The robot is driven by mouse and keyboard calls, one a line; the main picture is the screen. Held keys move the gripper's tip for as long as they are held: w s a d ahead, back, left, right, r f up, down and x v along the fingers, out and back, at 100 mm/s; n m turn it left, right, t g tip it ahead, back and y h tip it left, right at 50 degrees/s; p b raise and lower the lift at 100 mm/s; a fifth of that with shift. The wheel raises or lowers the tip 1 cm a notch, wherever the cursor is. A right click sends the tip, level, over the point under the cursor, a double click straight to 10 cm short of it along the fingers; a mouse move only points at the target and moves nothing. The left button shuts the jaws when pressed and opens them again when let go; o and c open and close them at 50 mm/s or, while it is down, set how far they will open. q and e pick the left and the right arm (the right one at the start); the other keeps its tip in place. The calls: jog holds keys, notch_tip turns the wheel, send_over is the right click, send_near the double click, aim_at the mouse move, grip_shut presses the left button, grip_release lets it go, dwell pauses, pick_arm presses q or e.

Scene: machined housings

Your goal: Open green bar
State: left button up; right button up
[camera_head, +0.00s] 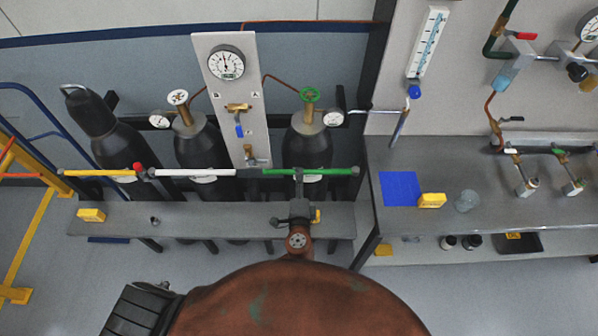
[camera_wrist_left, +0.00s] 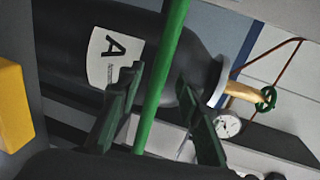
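The green bar (camera_head: 336,171) runs level across the front of the right-hand dark gas cylinder (camera_head: 307,147), in line with a white bar (camera_head: 195,172) and a yellow bar (camera_head: 100,173). My left gripper (camera_head: 299,178) is at the green bar, left of its middle. In the left wrist view the green bar (camera_wrist_left: 167,75) passes between the two fingers of my left gripper (camera_wrist_left: 160,105). The fingers are apart, with gaps visible on both sides of the bar. A cylinder with a label A (camera_wrist_left: 112,58) stands behind it. I do not see my right gripper.
A grey bench (camera_head: 180,218) stands below the bars, with a small yellow box (camera_head: 91,215) on it. At right is a grey table (camera_head: 470,170) with a blue mat (camera_head: 401,188), a yellow box (camera_head: 432,200) and a glass (camera_head: 467,200). A gauge panel (camera_head: 228,95) stands behind the bars.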

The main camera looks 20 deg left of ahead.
pick_arm(q)
jog(key=shift+x, duration=1.95)
jog(key=shift+c, duration=0.4)
grip_shut()
jog(key=shift+s+f, duration=0.1)
